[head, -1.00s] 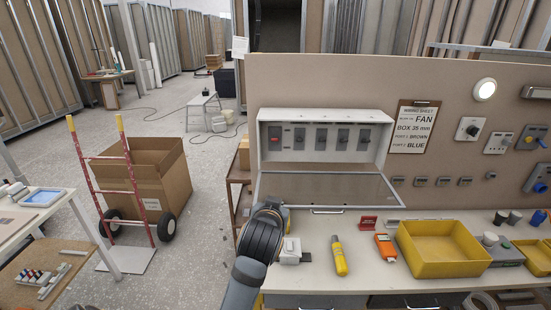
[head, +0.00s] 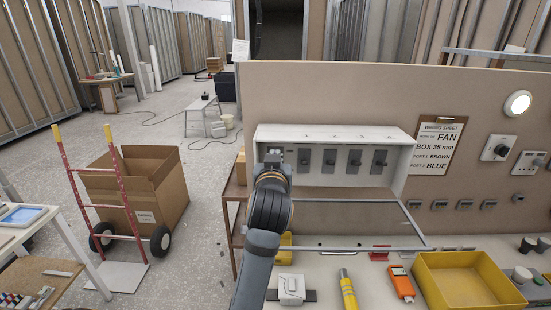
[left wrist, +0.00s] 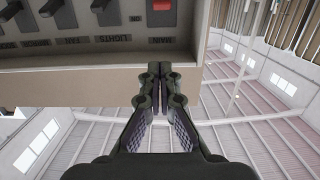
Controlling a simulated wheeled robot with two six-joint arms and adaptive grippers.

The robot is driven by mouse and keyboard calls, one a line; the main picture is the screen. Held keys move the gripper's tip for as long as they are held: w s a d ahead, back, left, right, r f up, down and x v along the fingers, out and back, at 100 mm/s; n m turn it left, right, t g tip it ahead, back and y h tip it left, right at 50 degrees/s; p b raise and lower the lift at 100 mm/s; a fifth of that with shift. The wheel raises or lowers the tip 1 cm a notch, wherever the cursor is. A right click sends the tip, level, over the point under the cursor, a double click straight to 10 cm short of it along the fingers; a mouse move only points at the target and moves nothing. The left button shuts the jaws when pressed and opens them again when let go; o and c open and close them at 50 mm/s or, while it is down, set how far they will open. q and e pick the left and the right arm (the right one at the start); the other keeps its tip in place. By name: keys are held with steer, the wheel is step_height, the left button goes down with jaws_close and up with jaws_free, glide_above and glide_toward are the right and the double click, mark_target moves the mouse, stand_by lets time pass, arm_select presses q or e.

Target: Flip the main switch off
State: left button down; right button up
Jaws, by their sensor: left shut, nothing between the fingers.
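The grey switch box (head: 404,160) is mounted on the panel wall with its glass lid (head: 345,215) hanging open below. Several black toggle switches (head: 330,158) show in a row inside it. The main switch is hidden behind my left gripper (head: 274,158) in the head view. In the left wrist view, which looks upside down, the red main switch (left wrist: 162,6) shows at the top edge beside its MAIN label. My left gripper (left wrist: 153,72) is shut and empty, its tips at the box edge just short of the red switch; I cannot tell whether they touch the box. My right gripper is not in view.
The bench below holds a yellow bin (head: 465,280), a yellow-handled tool (head: 348,292) and an orange meter (head: 400,284). A wiring sheet (head: 436,148) hangs right of the box. A hand truck (head: 96,205) and a cardboard box (head: 150,190) stand at left.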

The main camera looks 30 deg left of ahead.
arm_select(q)
steer(key=p+x, duration=0.1)
steer(key=x, duration=0.2)
steer(key=p+x, duration=0.2)
steer(key=x, duration=0.1)
steer(key=p+x, duration=0.1)
steer(key=x, duration=0.2)
steer(key=shift+w+a+f+p, duration=0.15)
steer(key=shift+a+f+p, duration=0.1)
steer(key=shift+f+p, duration=0.1)
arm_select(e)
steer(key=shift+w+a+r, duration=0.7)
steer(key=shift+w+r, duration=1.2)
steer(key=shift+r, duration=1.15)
arm_select(q)
steer(key=s+d+f+t+y+b, duration=0.1)
steer(key=s+d+f+b, duration=0.4)
steer(key=s+b, duration=0.2)
steer(key=shift+s+d+f, duration=0.15)
steer(key=shift+s+f, duration=0.25)
steer(key=shift+s, duration=0.3)
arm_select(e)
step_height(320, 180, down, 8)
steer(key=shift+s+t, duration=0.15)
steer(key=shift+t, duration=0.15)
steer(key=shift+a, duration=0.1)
